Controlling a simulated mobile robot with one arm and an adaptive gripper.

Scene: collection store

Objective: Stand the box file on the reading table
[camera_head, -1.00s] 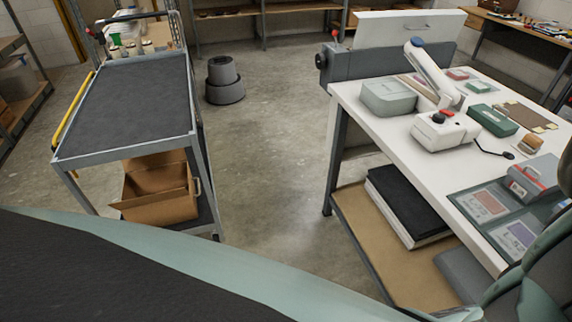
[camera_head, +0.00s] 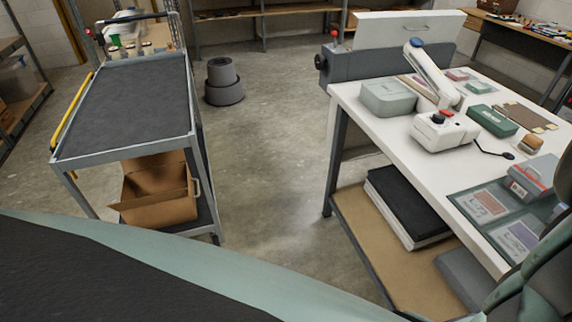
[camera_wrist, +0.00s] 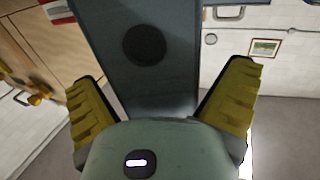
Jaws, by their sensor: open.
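My gripper (camera_wrist: 162,88) shows in the wrist view with its two yellow-padded fingers spread wide. A tall blue-grey panel with a dark round hole, which looks like the box file (camera_wrist: 143,82), stands upright between and beyond the fingers. It reaches past the top of the view, and its lower end is hidden behind my gripper's body. I see a gap at the right finger; contact at the left cannot be told. In the head view a white-topped table (camera_head: 395,139) stands at the right. I cannot tell whether it is the reading table. My gripper is outside that view.
On the white table are a grey box (camera_head: 388,97), a white lamp-like device (camera_head: 443,130), a green box (camera_head: 492,120) and flat sheets. A cart (camera_head: 125,105) with an empty dark top stands at the left. A step stool (camera_head: 224,82) stands behind open floor.

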